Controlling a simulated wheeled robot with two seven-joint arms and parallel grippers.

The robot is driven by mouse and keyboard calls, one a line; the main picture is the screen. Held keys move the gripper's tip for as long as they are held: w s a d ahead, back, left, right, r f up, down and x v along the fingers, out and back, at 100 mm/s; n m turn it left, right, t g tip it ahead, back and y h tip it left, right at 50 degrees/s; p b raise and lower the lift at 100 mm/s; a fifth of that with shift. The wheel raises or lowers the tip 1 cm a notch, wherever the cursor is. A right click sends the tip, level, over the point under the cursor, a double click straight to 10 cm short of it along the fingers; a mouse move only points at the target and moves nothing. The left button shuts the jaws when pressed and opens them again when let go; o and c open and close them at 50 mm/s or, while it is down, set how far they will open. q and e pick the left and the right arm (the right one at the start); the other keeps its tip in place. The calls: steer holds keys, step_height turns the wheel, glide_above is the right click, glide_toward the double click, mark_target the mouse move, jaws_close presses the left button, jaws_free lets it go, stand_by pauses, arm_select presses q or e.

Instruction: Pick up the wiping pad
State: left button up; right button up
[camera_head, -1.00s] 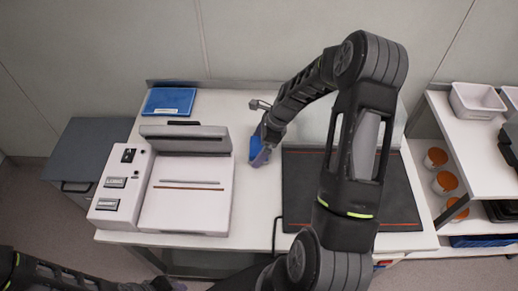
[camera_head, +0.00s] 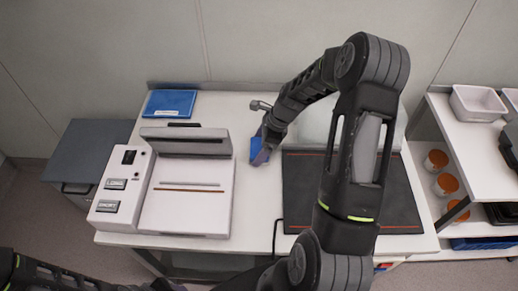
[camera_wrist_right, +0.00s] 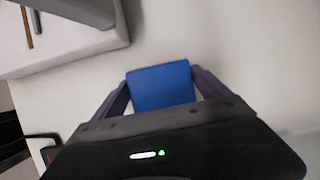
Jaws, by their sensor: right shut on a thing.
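The wiping pad (camera_head: 255,148) is a small blue block between the white machine and the dark mat on the white table. My right gripper (camera_head: 262,155) is shut on it, and its fingers hide part of the pad. In the right wrist view the blue pad (camera_wrist_right: 161,86) sits between the two fingers of my right gripper (camera_wrist_right: 162,92). I cannot tell whether the pad touches the table. My left arm shows at the bottom left, and its gripper (camera_head: 168,286) is only partly in view at the lower edge.
A white machine (camera_head: 186,200) with a control box stands left of the pad. A blue tray (camera_head: 169,103) lies behind it. A dark mat (camera_head: 300,190) lies to the right, under my right arm. A shelf (camera_head: 470,140) with orange-topped cups and bins stands at the far right.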

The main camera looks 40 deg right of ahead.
mark_target(259, 147)
step_height(259, 147, up, 10)
steer(key=shift+f+b, duration=0.25)
steer(key=shift+b, duration=0.25)
arm_select(q)
steer(key=shift+f, duration=0.5)
